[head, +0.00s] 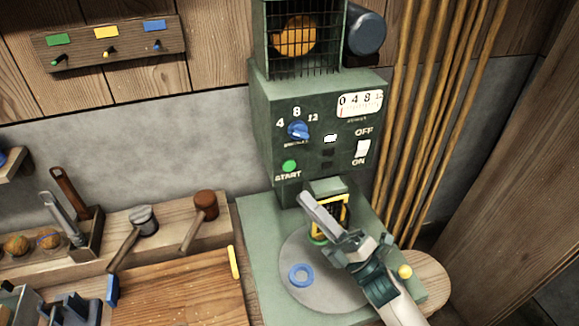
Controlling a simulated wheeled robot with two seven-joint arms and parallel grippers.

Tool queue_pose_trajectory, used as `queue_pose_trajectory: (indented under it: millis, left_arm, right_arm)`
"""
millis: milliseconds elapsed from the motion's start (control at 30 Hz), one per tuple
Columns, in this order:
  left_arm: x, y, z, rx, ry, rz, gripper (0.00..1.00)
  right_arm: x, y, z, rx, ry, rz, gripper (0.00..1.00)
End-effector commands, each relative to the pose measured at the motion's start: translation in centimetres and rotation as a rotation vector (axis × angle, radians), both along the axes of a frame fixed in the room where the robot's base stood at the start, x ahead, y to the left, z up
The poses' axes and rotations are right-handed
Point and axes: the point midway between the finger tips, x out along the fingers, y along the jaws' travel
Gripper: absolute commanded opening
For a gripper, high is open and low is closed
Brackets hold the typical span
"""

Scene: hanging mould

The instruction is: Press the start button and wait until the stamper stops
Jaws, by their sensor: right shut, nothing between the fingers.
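The green stamper machine (262,105) stands at the centre. Its round green start button (290,166) sits at the lower left of the front panel, above the word START. My right gripper (306,200) is shut and empty, its tip just below and right of the button, apart from it in the picture. It partly covers the stamping head (326,188) and a yellow-framed part (334,213) behind it. A blue knob (298,130) sits among the marks 4, 8 and 12. A white switch (362,148) lies between OFF and ON. My left gripper is not in view.
A blue ring (301,275) lies on the round grey plate (325,290). A yellow ball (405,271) is right of my right gripper. Mallets (143,220) lie on the left bench. Tall wooden poles (420,110) stand close right of the machine.

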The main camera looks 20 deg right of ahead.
Motion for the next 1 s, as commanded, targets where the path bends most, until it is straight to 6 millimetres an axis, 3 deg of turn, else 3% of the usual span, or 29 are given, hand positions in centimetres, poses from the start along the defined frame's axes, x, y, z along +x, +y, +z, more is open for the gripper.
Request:
queue_pose_trajectory:
  millis: [600, 1000]
  left_arm:
    - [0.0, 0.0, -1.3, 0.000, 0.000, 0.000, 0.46]
    - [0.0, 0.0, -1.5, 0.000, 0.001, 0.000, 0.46]
  right_arm:
    - [6.6, 0.2, -0.1, -0.001, 0.000, -0.001, 0.00]
    - [7.5, 0.2, 0.1, 0.000, 0.000, 0.000, 0.00]
